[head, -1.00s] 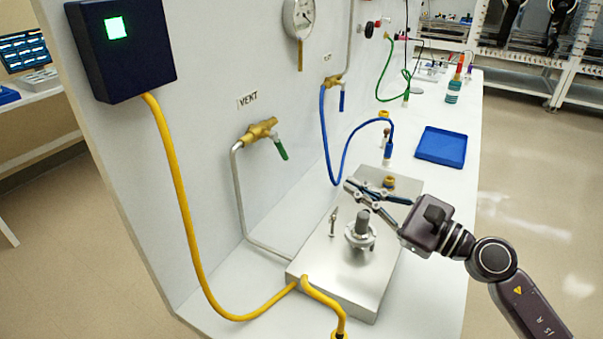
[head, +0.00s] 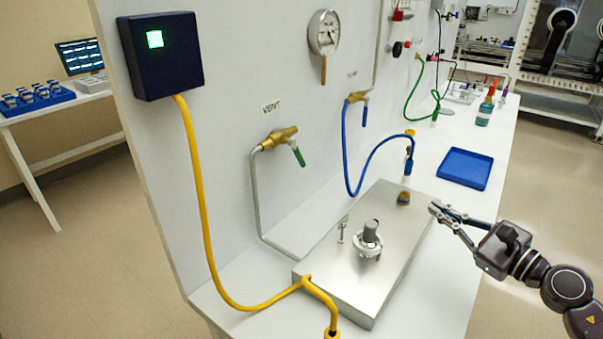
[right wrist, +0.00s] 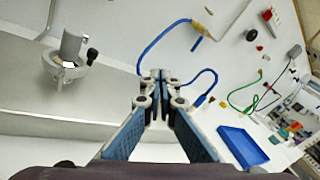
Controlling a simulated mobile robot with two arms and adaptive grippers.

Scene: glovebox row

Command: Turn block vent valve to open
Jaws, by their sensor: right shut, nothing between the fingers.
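The vent valve (head: 280,138) is a brass valve on the white panel, under a VENT label (head: 271,108). Its green lever (head: 298,155) points down and slightly right. A bent metal pipe (head: 254,195) runs from it down to the steel block (head: 335,268) on the bench. My right gripper (head: 434,208) is shut and empty, beside the block's right edge and well right of the vent valve. In the right wrist view the closed fingers (right wrist: 160,78) point towards the panel; the vent valve is not seen there. My left gripper is not in view.
A second brass valve (head: 356,97) with a blue lever and blue hose (head: 347,165) is right of the vent valve. A clamped fitting (head: 369,240) stands on the block. A yellow hose (head: 197,200) hangs from the dark box (head: 160,55). A blue tray (head: 465,168) lies farther back.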

